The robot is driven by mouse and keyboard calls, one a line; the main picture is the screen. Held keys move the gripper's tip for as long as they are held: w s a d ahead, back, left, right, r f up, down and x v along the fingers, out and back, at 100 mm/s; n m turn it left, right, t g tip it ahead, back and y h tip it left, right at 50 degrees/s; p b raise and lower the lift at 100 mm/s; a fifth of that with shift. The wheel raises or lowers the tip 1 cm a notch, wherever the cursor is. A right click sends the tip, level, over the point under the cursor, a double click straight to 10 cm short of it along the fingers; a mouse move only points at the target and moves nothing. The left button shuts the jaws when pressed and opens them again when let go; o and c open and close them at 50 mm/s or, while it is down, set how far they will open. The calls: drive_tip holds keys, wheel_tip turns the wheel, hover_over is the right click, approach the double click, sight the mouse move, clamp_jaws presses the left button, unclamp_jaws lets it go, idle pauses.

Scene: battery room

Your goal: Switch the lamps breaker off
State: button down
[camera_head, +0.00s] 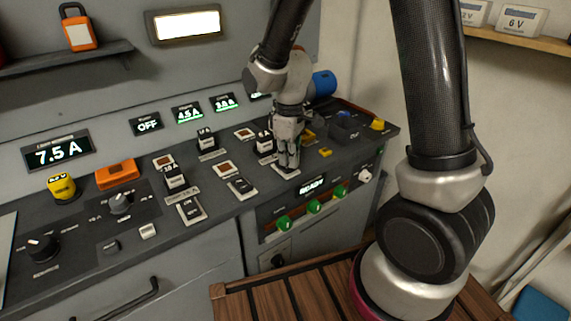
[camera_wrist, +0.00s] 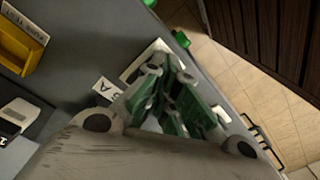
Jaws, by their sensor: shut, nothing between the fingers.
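My gripper (camera_head: 288,166) is shut and empty, pointing down over the rightmost of three breaker switches in the front row of the sloped panel. That breaker's pale plate (camera_head: 285,173) shows below the fingertips; its lever is hidden by them. The other two breakers, the middle one (camera_head: 242,187) and the left one (camera_head: 190,209), stand clear of the gripper. The labels are too small to tell which is the lamps breaker. In the wrist view, the closed fingers (camera_wrist: 172,92) with green pads cover part of a pale plate (camera_wrist: 150,58). Contact cannot be told.
Displays on the back wall read OFF (camera_head: 147,124), 4.5 A (camera_head: 188,114) and 3.8 A (camera_head: 223,102); another is partly hidden by my arm. Black plugs (camera_head: 175,178) stand behind the breakers. Green knobs (camera_head: 284,223) and a READY display (camera_head: 312,187) are on the front face.

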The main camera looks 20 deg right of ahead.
drive_tip(key=shift+f, duration=0.4)
drive_tip(key=shift+r, duration=3.5)
